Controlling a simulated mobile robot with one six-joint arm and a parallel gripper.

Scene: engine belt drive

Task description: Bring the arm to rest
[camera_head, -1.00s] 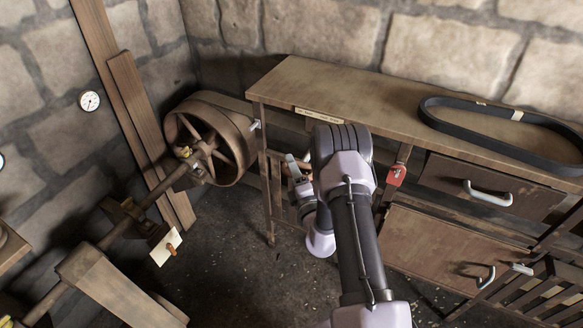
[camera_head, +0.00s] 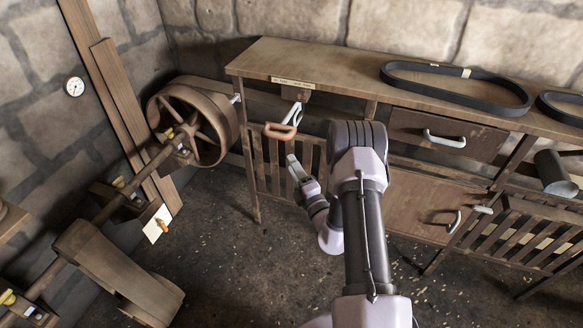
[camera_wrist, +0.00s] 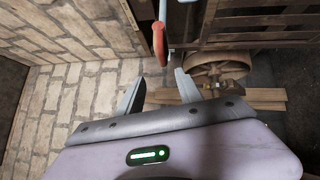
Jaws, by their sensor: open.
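My arm reaches up from the bottom of the head view, bent at a dark, ribbed joint. My gripper (camera_head: 297,170) hangs in front of the slatted left end of the workbench (camera_head: 331,62), below a lever with an orange-brown grip (camera_head: 280,131). In the wrist view my gripper (camera_wrist: 160,90) has its two fingers apart with nothing between them. The lever's red-looking grip (camera_wrist: 159,43) is just beyond the fingertips and appears apart from them. The lower part of my forearm is partly hidden behind the upper arm.
A spoked pulley wheel (camera_head: 193,125) on a shaft stands left of the bench. A black belt (camera_head: 456,88) lies on the bench top, with a second belt (camera_head: 563,108) at the right edge. A drawer (camera_head: 425,137) is right of my arm. The floor (camera_head: 225,250) is clear left of my arm.

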